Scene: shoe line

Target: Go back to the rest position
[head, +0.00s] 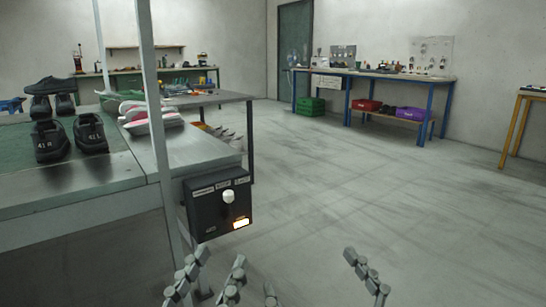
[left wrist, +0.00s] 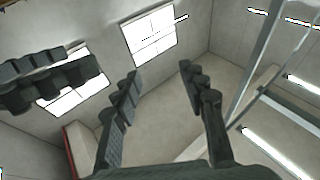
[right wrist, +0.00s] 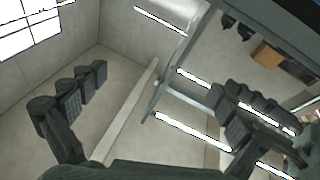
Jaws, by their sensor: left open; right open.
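My left gripper (head: 209,276) is at the bottom of the head view, just below the black control box (head: 218,205) on the line's frame. Its two fingers stand apart with nothing between them, as the left wrist view (left wrist: 160,76) also shows. My right gripper (head: 320,274) is to the right of it, at the bottom edge, with one finger partly cut off. Its fingers are wide apart and empty, and they show in the right wrist view (right wrist: 157,82). Both grippers point upward, apart from any shoe.
The shoe line's metal table (head: 75,188) stands at the left, with black shoes (head: 92,133) and red-and-white shoes (head: 152,122) on it. A post (head: 152,90) rises by its corner. A blue-legged workbench (head: 375,75) stands at the back. The floor (head: 370,170) to the right is clear.

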